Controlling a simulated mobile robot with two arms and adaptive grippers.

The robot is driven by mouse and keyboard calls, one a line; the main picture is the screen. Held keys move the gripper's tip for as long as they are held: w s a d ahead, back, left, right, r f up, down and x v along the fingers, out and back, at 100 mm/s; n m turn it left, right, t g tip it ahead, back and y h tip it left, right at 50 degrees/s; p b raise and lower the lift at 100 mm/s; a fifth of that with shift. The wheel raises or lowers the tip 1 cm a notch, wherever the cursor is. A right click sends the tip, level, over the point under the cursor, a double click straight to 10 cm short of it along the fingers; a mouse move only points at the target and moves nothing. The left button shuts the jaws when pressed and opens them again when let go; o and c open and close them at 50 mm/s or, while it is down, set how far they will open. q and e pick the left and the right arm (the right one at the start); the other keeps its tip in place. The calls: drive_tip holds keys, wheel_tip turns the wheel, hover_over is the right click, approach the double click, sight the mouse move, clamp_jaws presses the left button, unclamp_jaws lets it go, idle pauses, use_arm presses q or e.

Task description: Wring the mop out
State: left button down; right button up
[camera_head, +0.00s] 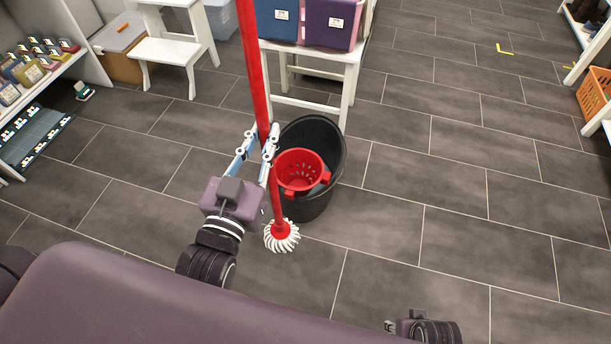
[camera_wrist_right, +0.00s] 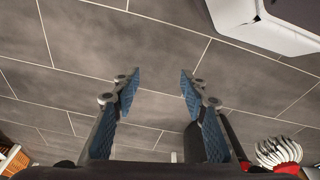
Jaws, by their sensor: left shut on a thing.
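The mop has a long red handle (camera_head: 257,75) and a white stringy head (camera_head: 282,237). My left gripper (camera_head: 262,140) is shut on the handle, which slants up to the top edge. The mop head hangs low just in front of the black bucket (camera_head: 318,203), outside it. The white mop head (camera_wrist_right: 278,152) also shows at lower right in the right wrist view.
A white stand (camera_head: 345,75) with blue and purple bins is behind the bucket. A white step stool (camera_head: 170,52) stands at back left, with shelves (camera_head: 40,82) further left. An orange crate (camera_head: 595,92) is at far right. The floor right of the bucket is clear.

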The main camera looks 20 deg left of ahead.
drive_tip(key=s+d+f+g+p, duration=0.15)
drive_tip(key=s+f+p, duration=0.45)
drive_tip(key=s+f, duration=0.85)
drive_tip(key=s+d+r+p, duration=0.2)
drive_tip(key=s+p, duration=0.2)
drive_tip(key=s, duration=0.1)
wheel_tip(320, 180, up, 9)
drive_tip(key=p, duration=0.8)
drive_tip(key=shift+w+a+r+p, duration=0.15)
drive_tip(key=shift+p, duration=0.2)
idle(0.3)
